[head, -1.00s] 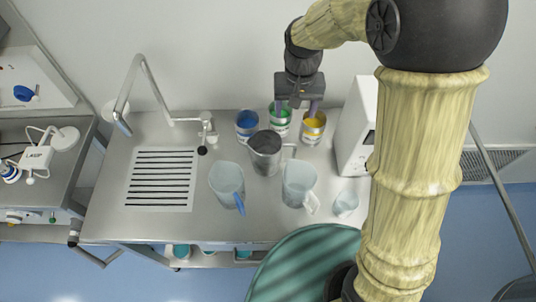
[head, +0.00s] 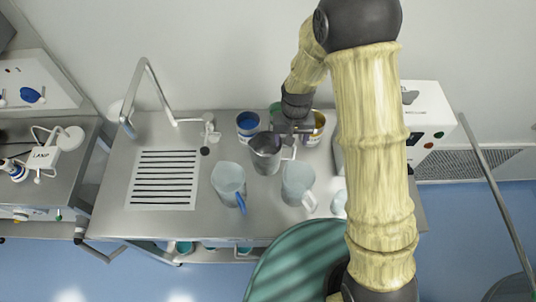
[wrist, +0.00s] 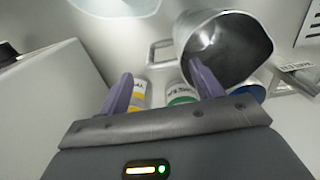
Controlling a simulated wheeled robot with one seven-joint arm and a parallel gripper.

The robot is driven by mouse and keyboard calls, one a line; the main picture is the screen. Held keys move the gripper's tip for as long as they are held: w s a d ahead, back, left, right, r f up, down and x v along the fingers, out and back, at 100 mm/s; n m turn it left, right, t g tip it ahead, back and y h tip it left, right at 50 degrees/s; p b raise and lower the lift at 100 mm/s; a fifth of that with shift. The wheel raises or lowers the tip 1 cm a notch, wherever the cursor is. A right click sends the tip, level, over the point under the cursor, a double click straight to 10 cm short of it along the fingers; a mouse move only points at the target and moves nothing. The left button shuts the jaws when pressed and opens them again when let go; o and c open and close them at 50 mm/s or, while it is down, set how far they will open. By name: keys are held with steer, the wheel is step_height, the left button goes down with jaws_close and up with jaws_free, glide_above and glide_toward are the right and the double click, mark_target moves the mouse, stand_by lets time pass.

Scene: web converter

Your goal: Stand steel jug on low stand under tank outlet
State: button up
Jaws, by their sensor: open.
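The steel jug (head: 264,158) stands upright on the metal bench, its handle to the right in the head view. It is large in the wrist view (wrist: 228,48), with its open mouth showing and its squared handle (wrist: 153,50) pointing left. My gripper (head: 289,138) is just beside the jug's handle side in the head view. In the wrist view my gripper (wrist: 160,76) is open and empty, with the handle ahead between the two purple fingers. I see no clear gripping contact. I cannot make out the low stand or the tank outlet.
Blue (head: 247,124), green and yellow (head: 317,126) tins stand behind the jug. Two pale jugs, one blue-handled (head: 228,180) and one white-handled (head: 296,182), stand in front. A white machine (head: 424,105) is at right. A tap (head: 150,75) and slotted drain (head: 163,180) are left.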

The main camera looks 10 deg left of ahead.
steer(key=shift+f, duration=0.1)
steer(key=shift+s+f+p, duration=0.15)
steer(key=shift+f+p, duration=0.1)
steer(key=shift+p, duration=0.15)
steer(key=p, duration=0.2)
glide_above(287, 159)
steer(key=shift+f, duration=2.25)
jaws_close()
steer(key=shift+r, duration=0.15)
step_height(287, 159, up, 10)
steer(key=b, duration=0.3)
